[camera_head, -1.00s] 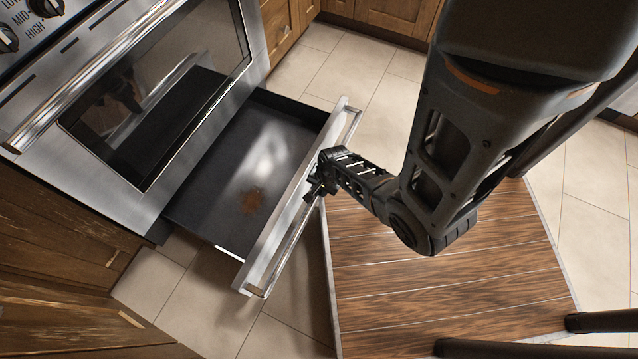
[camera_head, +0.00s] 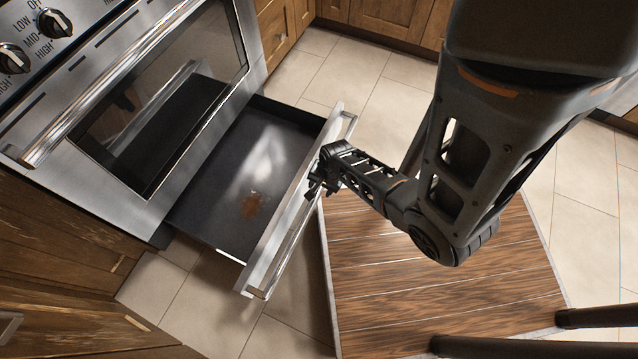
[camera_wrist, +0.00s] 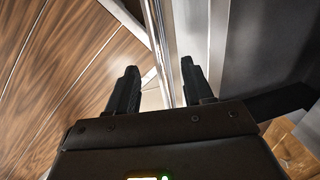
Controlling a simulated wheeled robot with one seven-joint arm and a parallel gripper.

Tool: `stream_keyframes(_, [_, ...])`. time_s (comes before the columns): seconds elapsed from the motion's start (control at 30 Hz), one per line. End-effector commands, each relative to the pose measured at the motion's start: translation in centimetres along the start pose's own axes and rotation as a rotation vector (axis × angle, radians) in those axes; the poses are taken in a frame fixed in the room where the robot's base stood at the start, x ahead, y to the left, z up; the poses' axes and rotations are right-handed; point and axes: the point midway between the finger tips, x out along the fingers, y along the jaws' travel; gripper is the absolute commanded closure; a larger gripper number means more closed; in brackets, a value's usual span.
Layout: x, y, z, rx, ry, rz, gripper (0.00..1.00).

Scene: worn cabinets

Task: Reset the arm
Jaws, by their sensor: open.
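My gripper (camera_head: 314,184) is at the handle bar (camera_head: 293,238) of the open oven drawer, at the drawer's front. In the wrist view my gripper (camera_wrist: 160,85) has its two dark fingers apart, with the handle bar (camera_wrist: 162,45) showing between and beyond them. I cannot tell whether a finger touches the bar. Nothing is held. My arm reaches down from the upper right of the head view, bent at the elbow.
The oven drawer (camera_head: 215,195) is pulled out and empty apart from a rusty stain. The oven door (camera_head: 150,130) above it is shut. A wooden-plank mat (camera_head: 430,300) lies on the tiles below my arm. Wooden cabinets (camera_head: 395,22) stand at the back.

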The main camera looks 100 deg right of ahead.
Motion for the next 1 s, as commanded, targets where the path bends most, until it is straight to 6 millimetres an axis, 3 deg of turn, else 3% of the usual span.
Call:
stream_keyframes(0.17, [-1.4,0.0,0.0,0.001,0.0,0.001,0.49])
stream_keyframes(0.8, [-1.5,0.1,0.0,-0.004,0.001,-0.001,0.49])
stream_keyframes(1.0, [-3.6,0.4,0.6,-0.215,0.074,-0.059,0.49])
